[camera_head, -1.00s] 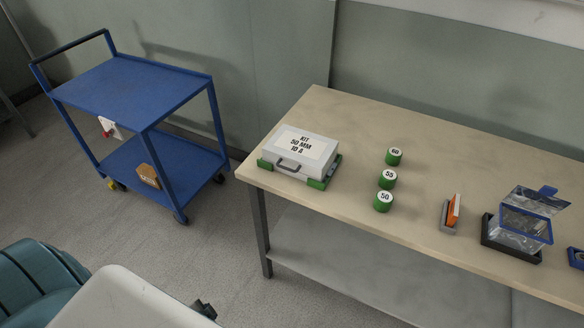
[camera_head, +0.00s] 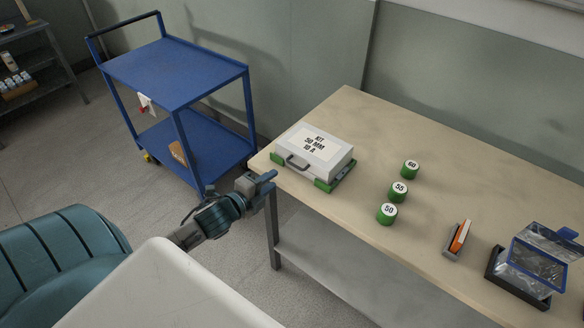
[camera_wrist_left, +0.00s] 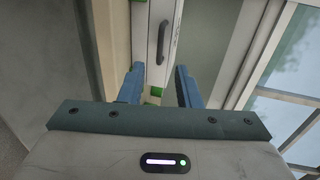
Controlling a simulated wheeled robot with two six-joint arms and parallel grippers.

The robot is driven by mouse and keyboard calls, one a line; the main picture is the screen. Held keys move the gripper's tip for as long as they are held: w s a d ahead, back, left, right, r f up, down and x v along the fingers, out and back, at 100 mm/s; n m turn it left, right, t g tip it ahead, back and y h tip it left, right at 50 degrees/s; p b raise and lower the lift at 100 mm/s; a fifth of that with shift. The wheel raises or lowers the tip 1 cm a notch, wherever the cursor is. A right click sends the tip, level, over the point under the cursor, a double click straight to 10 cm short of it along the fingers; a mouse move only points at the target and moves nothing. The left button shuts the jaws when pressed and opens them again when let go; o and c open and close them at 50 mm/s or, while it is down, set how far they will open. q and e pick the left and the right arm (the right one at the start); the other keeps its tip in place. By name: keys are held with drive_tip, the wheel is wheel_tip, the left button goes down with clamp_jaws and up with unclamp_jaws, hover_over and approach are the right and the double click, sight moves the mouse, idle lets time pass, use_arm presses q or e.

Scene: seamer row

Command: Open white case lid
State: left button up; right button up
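The white case (camera_head: 318,148) lies closed on the table's left end, on a base with green corners. Its lid carries a label reading KIT 50 MM 10 A. A dark grey handle (camera_head: 297,163) is on its front side. My left gripper (camera_head: 268,177) is just off the table's left front corner, to the left of the case and apart from it. In the left wrist view, the two blue fingers (camera_wrist_left: 157,84) are spread with nothing between them, and the case's handle (camera_wrist_left: 161,42) shows ahead of them. My right gripper is not in view.
The table (camera_head: 350,215) carries green cylinders marked 60 (camera_head: 410,169), 55 (camera_head: 398,191) and 50 (camera_head: 387,214), an orange item in a grey holder (camera_head: 457,240), and a clear blue-edged box (camera_head: 536,262). A blue trolley (camera_head: 178,72) stands at the left. Table around the cylinders is clear.

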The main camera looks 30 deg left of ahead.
use_arm(q)
approach(311, 153)
drive_tip(key=w+f, duration=0.1)
drive_tip(key=w+a+f, duration=0.1)
drive_tip(key=f, duration=0.1)
drive_tip(key=shift+w+a+f, duration=0.2)
drive_tip(key=shift+a, duration=0.05)
drive_tip(key=shift+c, duration=0.4)
clamp_jaws()
